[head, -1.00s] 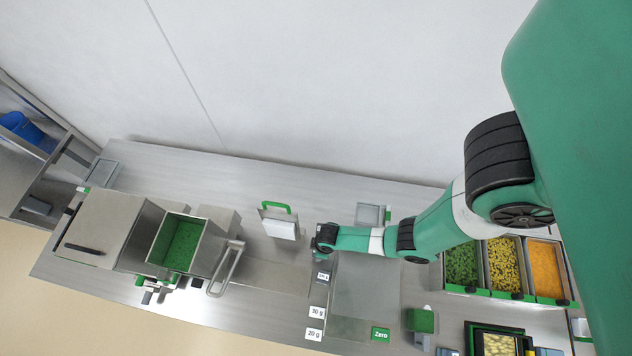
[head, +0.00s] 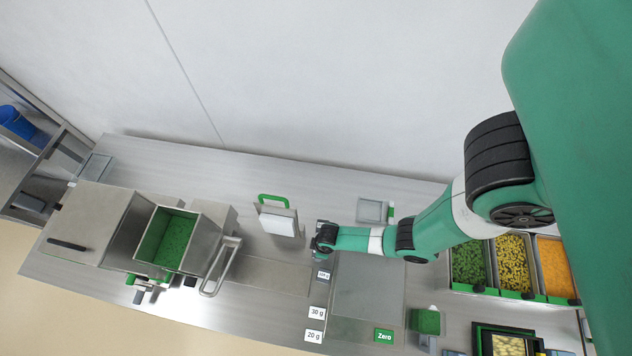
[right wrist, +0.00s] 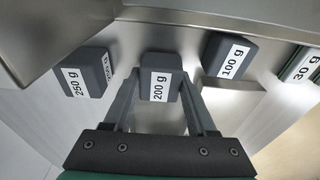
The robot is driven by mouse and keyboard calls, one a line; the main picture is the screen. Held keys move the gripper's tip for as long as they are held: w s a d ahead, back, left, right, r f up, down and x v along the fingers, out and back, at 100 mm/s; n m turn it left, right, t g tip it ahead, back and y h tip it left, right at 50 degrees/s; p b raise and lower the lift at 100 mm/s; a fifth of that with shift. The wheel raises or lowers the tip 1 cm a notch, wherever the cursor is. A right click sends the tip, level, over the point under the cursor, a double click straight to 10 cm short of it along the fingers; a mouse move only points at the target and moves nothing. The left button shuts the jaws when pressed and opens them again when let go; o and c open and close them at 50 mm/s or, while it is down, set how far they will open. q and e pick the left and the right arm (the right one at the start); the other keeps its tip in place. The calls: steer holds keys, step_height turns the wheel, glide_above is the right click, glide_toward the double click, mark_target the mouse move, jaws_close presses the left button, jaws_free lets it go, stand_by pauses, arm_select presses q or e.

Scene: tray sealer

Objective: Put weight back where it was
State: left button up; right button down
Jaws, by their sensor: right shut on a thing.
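My right gripper (right wrist: 160,95) is shut on the dark grey 200 g weight (right wrist: 160,75), with one finger on each side of it and its white label facing the wrist camera. In the head view my right gripper (head: 325,238) is over the steel bench, and the weight in it cannot be made out there. In the right wrist view the 250 g weight (right wrist: 88,72) stands to the left and the 100 g weight (right wrist: 230,55) to the right. The 30 g weight (right wrist: 303,66) is at the far right edge. Whether the 200 g weight touches the surface below is unclear. My left gripper is out of view.
In the head view the 30 g (head: 316,312) and 20 g (head: 313,336) labels line the bench front, near a green Zero button (head: 384,336). A steel machine with a green-lined hopper (head: 150,240) stands left. Food bins (head: 495,292) stand right.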

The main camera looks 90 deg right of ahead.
steer(key=shift+c, duration=0.6)
jaws_free()
steer(key=c, duration=0.3)
step_height(320, 180, up, 7)
steer(key=p, duration=0.7)
steer(key=shift+r, duration=0.1)
